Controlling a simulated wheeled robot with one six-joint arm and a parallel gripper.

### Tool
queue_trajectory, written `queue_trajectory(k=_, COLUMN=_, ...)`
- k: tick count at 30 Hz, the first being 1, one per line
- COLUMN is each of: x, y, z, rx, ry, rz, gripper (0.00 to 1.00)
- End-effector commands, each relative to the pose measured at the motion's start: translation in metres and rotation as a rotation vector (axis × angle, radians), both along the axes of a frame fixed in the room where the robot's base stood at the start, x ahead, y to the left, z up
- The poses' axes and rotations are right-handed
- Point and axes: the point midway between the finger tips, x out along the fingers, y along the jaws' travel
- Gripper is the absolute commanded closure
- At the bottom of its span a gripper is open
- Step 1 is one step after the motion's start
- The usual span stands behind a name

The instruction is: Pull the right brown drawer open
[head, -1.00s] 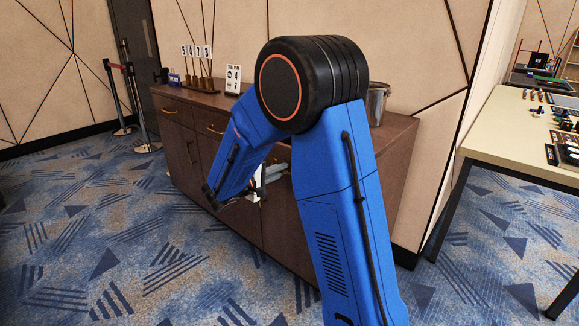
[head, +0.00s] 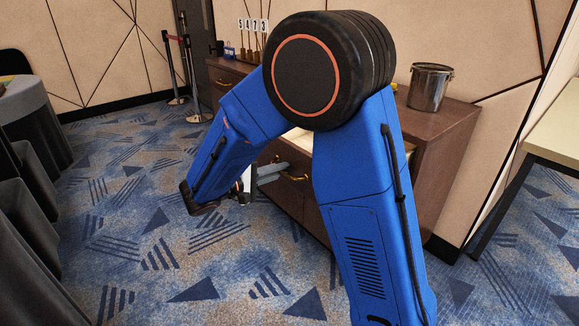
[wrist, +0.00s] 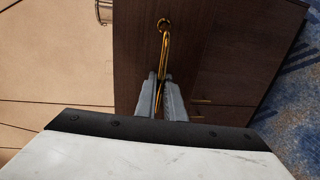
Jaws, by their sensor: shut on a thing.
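The right brown drawer (head: 293,160) of the wooden cabinet stands partly out, with a pale inside strip showing above its front in the head view. My arm hides much of it. Its gold curved handle (head: 297,178) is on the front. In the wrist view the handle (wrist: 165,48) runs down between the fingers of my gripper (wrist: 161,77), which is shut on it. The gripper also shows in the head view (head: 279,171), at the drawer front. The dark drawer front (wrist: 215,45) fills much of the wrist view.
A metal bucket (head: 430,87) and number cards (head: 253,26) stand on the cabinet top (head: 462,112). Draped dark furniture (head: 35,115) is at the left, a pale table (head: 555,140) at the right. Patterned carpet (head: 130,225) in front of the cabinet is clear.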

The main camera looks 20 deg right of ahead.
Motion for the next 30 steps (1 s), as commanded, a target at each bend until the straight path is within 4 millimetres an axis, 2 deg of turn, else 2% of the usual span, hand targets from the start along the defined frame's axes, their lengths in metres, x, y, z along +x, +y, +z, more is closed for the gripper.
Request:
queue_trajectory(k=6, x=-0.0036, y=0.0091, z=-0.0007, rx=0.0, ry=0.001, rz=0.0, gripper=1.0)
queue_trajectory(k=16, x=-0.0036, y=0.0094, z=-0.0007, rx=0.0, ry=0.001, rz=0.0, gripper=1.0)
queue_trajectory(k=18, x=-0.0036, y=0.0094, z=-0.0007, rx=0.0, ry=0.001, rz=0.0, gripper=0.77)
queue_trajectory(k=19, x=-0.0035, y=0.0094, z=-0.0006, rx=0.0, ry=0.001, rz=0.0, gripper=0.72)
queue_trajectory(k=30, x=-0.0044, y=0.0128, z=0.0003, rx=0.0, ry=0.0, rz=0.001, gripper=0.72)
